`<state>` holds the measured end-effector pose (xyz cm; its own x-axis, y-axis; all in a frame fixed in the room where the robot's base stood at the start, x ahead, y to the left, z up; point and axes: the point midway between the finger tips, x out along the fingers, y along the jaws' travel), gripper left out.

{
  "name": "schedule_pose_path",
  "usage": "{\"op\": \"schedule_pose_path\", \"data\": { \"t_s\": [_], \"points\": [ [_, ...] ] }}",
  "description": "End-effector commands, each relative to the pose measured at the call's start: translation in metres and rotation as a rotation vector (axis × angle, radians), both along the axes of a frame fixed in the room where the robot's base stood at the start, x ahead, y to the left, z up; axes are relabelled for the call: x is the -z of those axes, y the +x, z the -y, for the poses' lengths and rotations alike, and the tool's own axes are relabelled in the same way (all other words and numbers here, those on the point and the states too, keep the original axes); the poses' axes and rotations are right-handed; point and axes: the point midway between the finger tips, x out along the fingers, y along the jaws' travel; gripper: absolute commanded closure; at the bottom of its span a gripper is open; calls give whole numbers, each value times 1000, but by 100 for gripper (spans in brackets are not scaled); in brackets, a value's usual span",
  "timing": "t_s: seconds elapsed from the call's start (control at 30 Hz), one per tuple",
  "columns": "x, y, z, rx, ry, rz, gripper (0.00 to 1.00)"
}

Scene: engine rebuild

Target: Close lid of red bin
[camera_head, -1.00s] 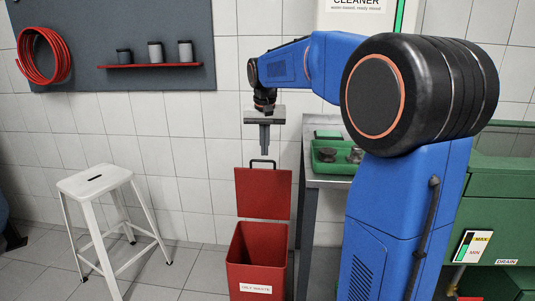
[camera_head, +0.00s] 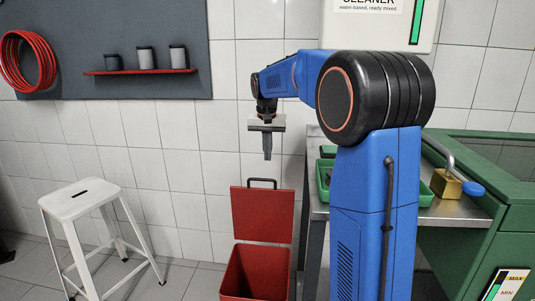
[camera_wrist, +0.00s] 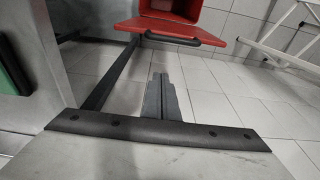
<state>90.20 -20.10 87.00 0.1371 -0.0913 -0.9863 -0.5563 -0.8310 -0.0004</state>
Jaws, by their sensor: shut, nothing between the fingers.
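The red bin (camera_head: 256,275) stands on the floor below my arm, its opening uncovered. Its red lid (camera_head: 262,214) is raised upright at the back, with a black handle (camera_head: 262,183) on its top edge. In the wrist view the lid (camera_wrist: 178,24), its handle (camera_wrist: 172,40) and the open bin (camera_wrist: 172,8) show at the top. My gripper (camera_head: 267,153) points down above the lid handle, with a visible gap between them. Its fingers (camera_wrist: 161,82) are together and empty.
A metal bench (camera_head: 440,212) with a green tray (camera_head: 425,191) stands right of the bin. A white stool (camera_head: 76,201) stands to the left. A tiled wall is behind, with a shelf of cups (camera_head: 140,71) and a red hose (camera_head: 30,62). Floor between stool and bin is clear.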

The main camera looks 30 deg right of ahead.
Motion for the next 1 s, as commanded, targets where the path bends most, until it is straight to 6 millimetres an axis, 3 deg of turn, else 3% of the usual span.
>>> {"op": "schedule_pose_path", "data": {
  "t_s": [0.4,0.7,1.0],
  "points": [
    [74,9,7,0,1,-3,100],
    [67,-18,-12,0,0,0,100],
    [66,-23,-15,0,0,0,100]
  ]
}}
